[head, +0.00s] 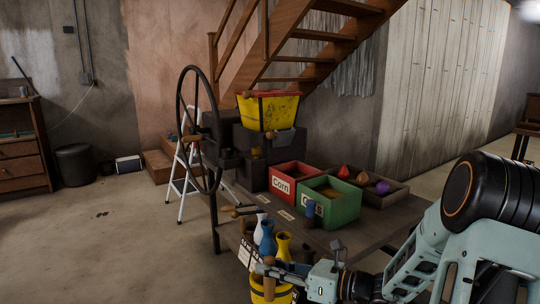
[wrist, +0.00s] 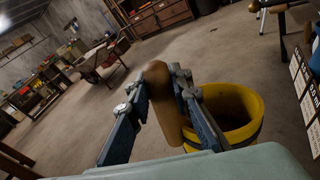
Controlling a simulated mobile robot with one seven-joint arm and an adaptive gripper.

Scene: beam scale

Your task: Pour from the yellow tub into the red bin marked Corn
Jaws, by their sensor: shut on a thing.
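The yellow tub (head: 262,291) has dark bands and is at the bottom of the head view, low in front of the table. In the wrist view the yellow tub (wrist: 256,132) shows its open rim; its inside is dark and I cannot tell what it holds. My gripper (head: 270,268) is shut on its upright brown wooden handle (head: 268,277); the wrist view shows the handle (wrist: 160,95) between the fingers of my gripper (wrist: 158,88). The red bin marked Corn (head: 283,185) stands on the table, beyond and above the tub.
A green bin (head: 343,212) stands right beside the red bin, nearer me. A tray (head: 395,193) with coloured things lies behind. A dark machine with a large wheel (head: 183,130) and yellow hopper (head: 270,112) stands left. Blue, white and yellow vases (head: 267,238) stand close to the tub.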

